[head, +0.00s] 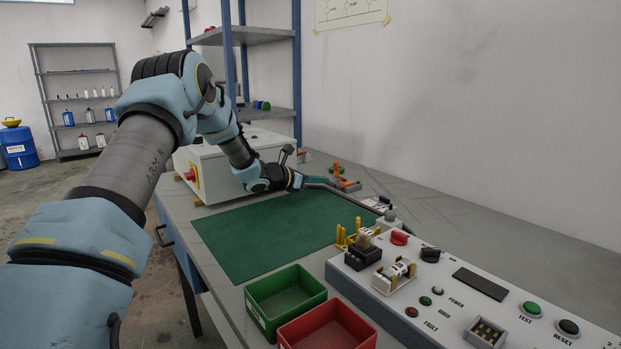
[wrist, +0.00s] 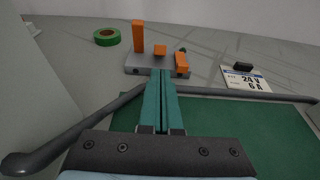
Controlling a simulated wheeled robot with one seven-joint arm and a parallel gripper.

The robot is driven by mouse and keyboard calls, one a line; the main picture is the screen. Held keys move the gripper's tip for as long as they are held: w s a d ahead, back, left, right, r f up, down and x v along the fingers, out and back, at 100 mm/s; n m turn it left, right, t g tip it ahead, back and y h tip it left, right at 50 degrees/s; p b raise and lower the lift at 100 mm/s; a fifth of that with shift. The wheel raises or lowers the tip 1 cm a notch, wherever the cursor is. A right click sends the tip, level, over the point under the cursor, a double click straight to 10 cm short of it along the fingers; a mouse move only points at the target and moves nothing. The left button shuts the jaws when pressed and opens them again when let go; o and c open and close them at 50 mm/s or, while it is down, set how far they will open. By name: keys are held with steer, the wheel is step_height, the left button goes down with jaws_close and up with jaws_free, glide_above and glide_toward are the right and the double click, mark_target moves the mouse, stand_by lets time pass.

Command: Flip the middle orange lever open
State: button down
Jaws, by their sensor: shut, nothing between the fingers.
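A grey lever block (wrist: 135,66) with three orange levers sits ahead of my fingertips in the wrist view. The left lever (wrist: 138,36) stands tall and upright. The middle orange lever (wrist: 160,50) looks short and low, so its exact tilt is hard to tell. The right lever (wrist: 182,64) also looks low. My gripper (wrist: 161,72) is shut and empty, its teal fingers together at the block's front edge, just below the middle lever in the picture; contact cannot be told. In the head view my gripper (head: 328,184) is beside the small levers (head: 337,169).
Green tape (wrist: 107,37) and a labelled 24 V plate (wrist: 246,78) flank the block. Grey cable (wrist: 240,93) runs across the foreground. A green mat (head: 270,235) lies clear. A white cabinet (head: 205,165) stands left; bins (head: 285,295) and a control panel (head: 470,310) are nearer.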

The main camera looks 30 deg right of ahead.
mark_target(327, 191)
steer(key=shift+x, duration=1.7)
steer(key=shift+r+p, duration=0.2)
steer(key=shift+p, duration=0.35)
steer(key=shift+r+p, duration=0.15)
steer(key=shift+p, duration=0.2)
steer(key=shift+y+p, duration=0.3)
